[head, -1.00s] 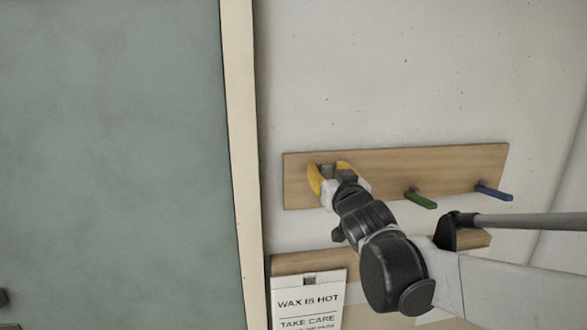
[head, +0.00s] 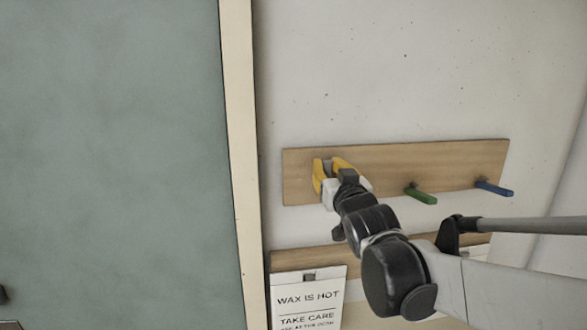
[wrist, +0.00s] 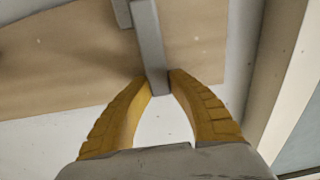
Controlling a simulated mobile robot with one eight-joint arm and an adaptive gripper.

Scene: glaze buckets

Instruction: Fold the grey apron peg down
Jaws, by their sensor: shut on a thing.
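The grey peg (wrist: 150,45) shows in the wrist view as a flat grey bar in front of the wooden board (wrist: 60,65). Its end lies between the yellow fingertips of my gripper (wrist: 159,82), which are shut on it. In the head view my gripper (head: 333,168) is at the left part of the board (head: 450,163). The fingers hide most of the grey peg there, so its exact angle is hard to tell.
A green peg (head: 420,195) and a blue peg (head: 494,188) stick out of the board to the right. Below is a wooden strip (head: 300,260) with a "WAX IS HOT" sign (head: 308,298). A pale upright frame (head: 242,150) edges a green-grey panel (head: 110,150) at left.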

